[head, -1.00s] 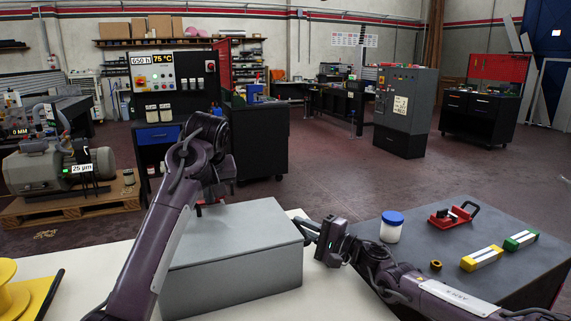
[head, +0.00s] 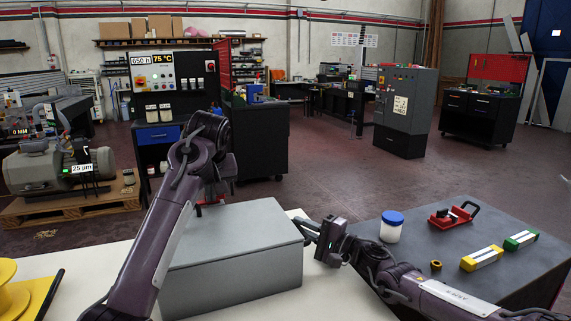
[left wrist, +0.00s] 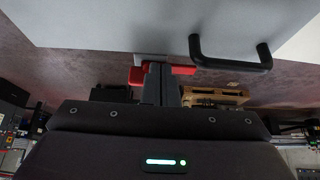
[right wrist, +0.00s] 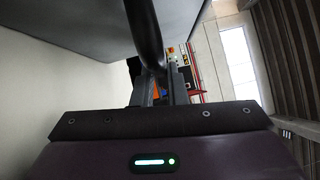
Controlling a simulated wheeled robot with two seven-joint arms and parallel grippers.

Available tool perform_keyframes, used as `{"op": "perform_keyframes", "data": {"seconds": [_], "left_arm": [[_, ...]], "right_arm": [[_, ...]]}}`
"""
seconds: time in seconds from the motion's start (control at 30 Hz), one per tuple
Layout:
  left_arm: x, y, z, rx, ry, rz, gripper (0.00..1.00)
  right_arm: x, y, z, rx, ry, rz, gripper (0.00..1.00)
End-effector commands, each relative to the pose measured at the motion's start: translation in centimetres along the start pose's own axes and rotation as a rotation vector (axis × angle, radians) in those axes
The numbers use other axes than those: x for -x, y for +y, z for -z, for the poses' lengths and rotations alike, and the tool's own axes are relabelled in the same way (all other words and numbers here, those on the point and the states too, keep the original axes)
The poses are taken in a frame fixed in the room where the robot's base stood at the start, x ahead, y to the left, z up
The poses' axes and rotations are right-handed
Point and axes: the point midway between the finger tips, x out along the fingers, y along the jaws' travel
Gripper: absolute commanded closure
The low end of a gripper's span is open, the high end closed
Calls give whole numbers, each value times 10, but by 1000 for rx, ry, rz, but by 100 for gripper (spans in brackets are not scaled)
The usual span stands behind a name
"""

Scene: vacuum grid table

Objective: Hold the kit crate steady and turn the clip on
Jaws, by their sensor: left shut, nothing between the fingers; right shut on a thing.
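The kit crate (head: 235,250) is a closed grey box on the white table. A red clip (left wrist: 182,70) shows at its edge in the left wrist view; in the head view only a little red shows at the crate's far edge. My left gripper (left wrist: 158,78) is shut and empty, its fingers in front of the red clip and partly hiding it; I cannot tell whether they touch it. A black handle (left wrist: 235,58) stands on the crate beside it. My right gripper (head: 312,232) is shut on another black crate handle (right wrist: 145,35) at the crate's right side.
A yellow spool (head: 14,297) sits at the front left of the white table (head: 335,300). On the dark side table (head: 430,240) are a blue-lidded jar (head: 391,227), a red clamp-like tool (head: 455,214), a brass ring (head: 436,265), a yellow bar (head: 482,258) and a green bar (head: 521,240).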

Motion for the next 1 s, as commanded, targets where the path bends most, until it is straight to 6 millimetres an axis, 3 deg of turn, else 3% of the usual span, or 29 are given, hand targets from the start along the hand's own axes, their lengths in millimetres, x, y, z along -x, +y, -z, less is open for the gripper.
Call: {"op": "perform_keyframes", "data": {"seconds": [1.0], "left_arm": [[1, 20, -2, -1, 0, 0, 100]], "right_arm": [[0, 0, 1, 1, 3, 0, 100]]}}
